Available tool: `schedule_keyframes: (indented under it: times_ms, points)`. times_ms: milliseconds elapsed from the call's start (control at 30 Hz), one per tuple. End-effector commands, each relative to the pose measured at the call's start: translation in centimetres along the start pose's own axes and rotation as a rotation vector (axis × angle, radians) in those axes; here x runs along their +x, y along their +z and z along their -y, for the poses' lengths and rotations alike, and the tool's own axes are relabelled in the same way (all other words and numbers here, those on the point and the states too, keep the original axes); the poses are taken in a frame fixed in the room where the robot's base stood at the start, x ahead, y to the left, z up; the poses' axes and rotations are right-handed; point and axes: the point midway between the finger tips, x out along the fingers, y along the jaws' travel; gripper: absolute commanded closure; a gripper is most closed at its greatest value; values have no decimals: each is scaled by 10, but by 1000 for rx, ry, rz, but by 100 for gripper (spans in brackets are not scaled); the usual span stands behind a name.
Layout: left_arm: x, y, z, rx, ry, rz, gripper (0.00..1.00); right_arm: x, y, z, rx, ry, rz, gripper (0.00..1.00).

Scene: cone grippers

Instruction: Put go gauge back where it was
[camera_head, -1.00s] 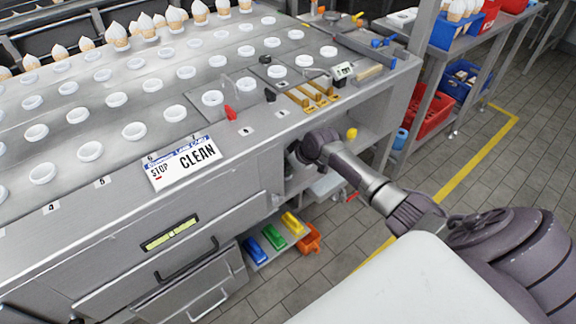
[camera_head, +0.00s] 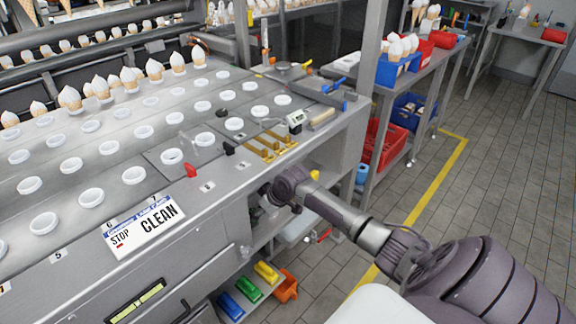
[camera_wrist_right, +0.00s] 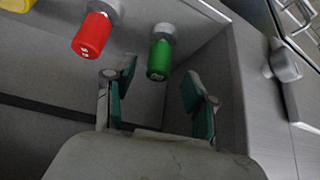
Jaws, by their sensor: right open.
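In the right wrist view, a green cylinder (camera_wrist_right: 159,60), which looks like the go gauge, sits at a round grey holder (camera_wrist_right: 163,31) on a grey wall. My right gripper (camera_wrist_right: 160,94) is open. Its two teal-padded fingers stand on either side below the green cylinder's free end, with nothing between them. In the head view, my right arm reaches from the right under the counter's front edge; its fingers are hidden there. My left gripper is in neither view.
A red cylinder (camera_wrist_right: 92,35) and a partly cut-off yellow one (camera_wrist_right: 17,4) sit left of the green one. A grey box edge rises close to the right finger. In the head view, the steel counter (camera_head: 225,185) overhangs the arm's end; colored bins (camera_head: 265,272) lie below.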

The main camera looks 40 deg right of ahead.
Motion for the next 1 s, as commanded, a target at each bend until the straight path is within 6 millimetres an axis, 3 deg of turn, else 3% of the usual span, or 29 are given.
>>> schedule_keyframes:
  times_ms: [300,533,867,933,1000]
  points:
    - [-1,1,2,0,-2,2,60,-44,68,-1,-2,1,6,45]
    - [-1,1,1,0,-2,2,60,-62,94,-2,-1,1,4,45]
    - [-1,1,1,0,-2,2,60,-67,101,-1,0,0,0,45]
    - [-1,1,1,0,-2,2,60,-62,108,-3,12,7,6,45]
    - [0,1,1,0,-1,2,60,-46,127,-7,45,27,22,45]
